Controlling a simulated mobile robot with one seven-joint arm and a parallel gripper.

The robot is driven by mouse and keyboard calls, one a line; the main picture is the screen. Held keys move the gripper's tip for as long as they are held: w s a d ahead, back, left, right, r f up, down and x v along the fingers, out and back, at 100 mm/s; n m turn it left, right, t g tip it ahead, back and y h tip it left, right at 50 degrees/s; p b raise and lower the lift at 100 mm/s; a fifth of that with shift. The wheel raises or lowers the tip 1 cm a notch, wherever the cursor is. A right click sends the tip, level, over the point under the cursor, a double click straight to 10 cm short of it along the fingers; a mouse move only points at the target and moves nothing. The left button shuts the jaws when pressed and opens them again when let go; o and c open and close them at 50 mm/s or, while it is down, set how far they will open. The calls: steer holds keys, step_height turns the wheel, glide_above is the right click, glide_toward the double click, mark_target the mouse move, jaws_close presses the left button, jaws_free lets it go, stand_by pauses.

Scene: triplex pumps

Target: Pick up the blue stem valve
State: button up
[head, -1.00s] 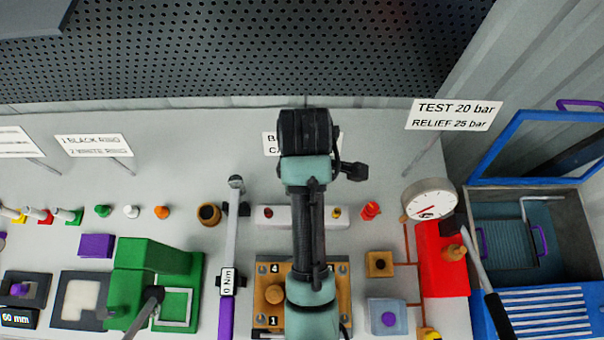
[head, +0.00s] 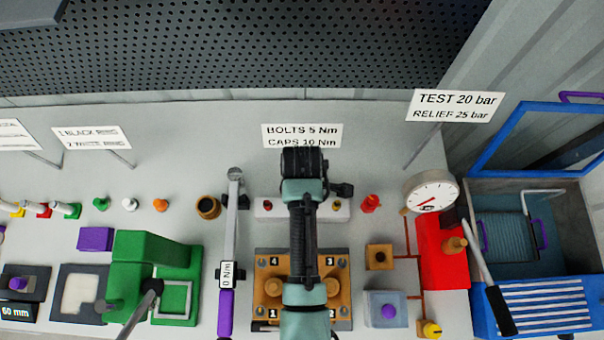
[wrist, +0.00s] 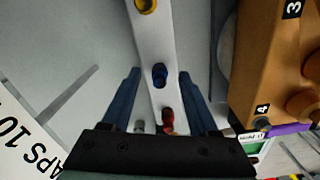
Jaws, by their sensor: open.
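The blue stem valve (wrist: 160,75) stands in a white rail (wrist: 148,40) in the wrist view. A yellow-topped one (wrist: 147,5) and a red one (wrist: 168,118) stand in the same rail on either side of it. My gripper (wrist: 160,84) is open and empty. Its two dark blue fingers lie on opposite sides of the rail in the picture, with the blue valve showing between the tips. I cannot tell how far above it they are. In the head view the rail (head: 283,211) shows, but my arm hides the blue valve and my fingers.
A brown numbered pump block (head: 262,264) is just in front of the rail. A torque wrench (head: 230,240) lies to its left. The sign (head: 301,130) stands behind the rail. A red base with a gauge (head: 431,195) is to the right.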

steer(key=shift+f, duration=0.45)
jaws_close()
steer(key=shift+r, duration=0.1)
